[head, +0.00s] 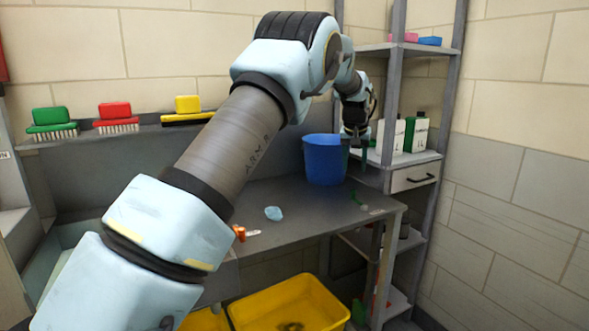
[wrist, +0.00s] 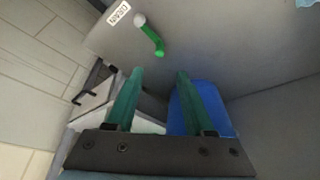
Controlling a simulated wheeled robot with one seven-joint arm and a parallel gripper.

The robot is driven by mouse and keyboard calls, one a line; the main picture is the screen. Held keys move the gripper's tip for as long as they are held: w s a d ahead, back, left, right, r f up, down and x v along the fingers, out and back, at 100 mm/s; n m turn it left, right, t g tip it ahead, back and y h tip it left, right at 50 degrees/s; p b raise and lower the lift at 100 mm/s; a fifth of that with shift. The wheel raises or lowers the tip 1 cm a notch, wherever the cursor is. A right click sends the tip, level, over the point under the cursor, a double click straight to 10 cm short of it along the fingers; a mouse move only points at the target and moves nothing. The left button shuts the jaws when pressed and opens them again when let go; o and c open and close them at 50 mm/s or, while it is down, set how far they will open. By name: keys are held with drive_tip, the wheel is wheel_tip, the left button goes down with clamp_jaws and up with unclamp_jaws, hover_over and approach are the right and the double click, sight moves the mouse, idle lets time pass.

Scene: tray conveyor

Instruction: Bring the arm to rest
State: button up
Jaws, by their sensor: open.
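My arm reaches across the head view to the upper right, raised over the grey counter (head: 290,205). My gripper (head: 358,155) hangs at the counter's right end, close to the blue bucket (head: 324,162). In the wrist view my gripper's two green fingers (wrist: 155,85) are apart with nothing between them. The blue bucket (wrist: 205,105) shows partly behind the right finger there. A small green piece with a pale round end (wrist: 150,36) lies on the counter ahead of the fingertips.
A pale blue lump (head: 273,213) and an orange-handled item (head: 240,233) lie on the counter. A yellow crate (head: 335,310) stands below. A grey shelf rack (head: 390,80) with white-labelled bottles (head: 418,133) stands at right. Green, red and yellow brushes (head: 115,112) sit on the back ledge.

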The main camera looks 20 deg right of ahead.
drive_tip(key=s+a+f+n+y, duration=0.1)
drive_tip(key=s+a+n, duration=0.1)
drive_tip(key=a, duration=1.3)
drive_tip(key=s+a+f+n, duration=0.1)
drive_tip(key=a, duration=1.3)
drive_tip(key=s+a+f+n+g, duration=0.1)
drive_tip(key=s+a+f, duration=0.1)
drive_tip(key=s+a, duration=0.7)
drive_tip(key=s+a+f+n+g+y, duration=0.1)
drive_tip(key=s+a+f, duration=0.2)
drive_tip(key=s+a, duration=0.7)
drive_tip(key=shift+s+a+f, duration=0.25)
drive_tip(key=shift+s+a, duration=0.05)
drive_tip(key=shift+s, duration=0.9)
